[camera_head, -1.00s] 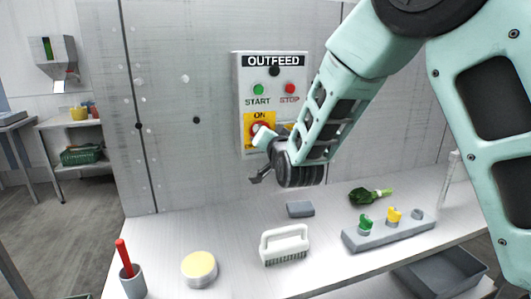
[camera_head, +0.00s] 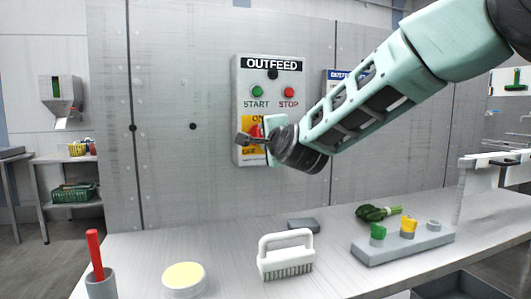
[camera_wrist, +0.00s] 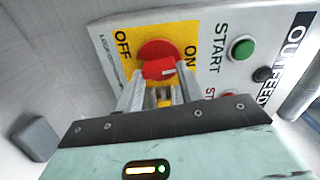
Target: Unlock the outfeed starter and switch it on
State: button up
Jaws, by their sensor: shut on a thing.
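The OUTFEED panel (camera_head: 285,85) is fixed to the grey wall, with a green START button (camera_head: 257,91), a red STOP button (camera_head: 291,92) and a yellow ON/OFF plate (camera_head: 246,152). In the wrist view, the red rotary switch (camera_wrist: 153,48) sits on the yellow plate, between the words OFF and ON. My gripper (camera_wrist: 160,82) is at the switch, its two fingers shut on the red handle (camera_wrist: 160,69). Something yellow shows between the fingers; I cannot tell what it is. In the head view my gripper (camera_head: 245,139) covers most of the switch.
A grey rack (camera_head: 400,248) on the bench holds a green key (camera_head: 377,231), a yellow key (camera_head: 408,224) and an empty-looking post. A white brush (camera_head: 285,258), a round yellow-topped tub (camera_head: 184,277), and a cup with a red stick (camera_head: 95,255) stand in front.

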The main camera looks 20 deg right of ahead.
jog(key=shift+f+m+b, duration=0.15)
jog(key=shift+m+b, duration=0.35)
jog(key=shift+b, duration=0.15)
jog(key=o, duration=1)
jog(key=shift+s, duration=0.15)
jog(key=s, duration=1.7)
jog(key=shift+b, duration=0.3)
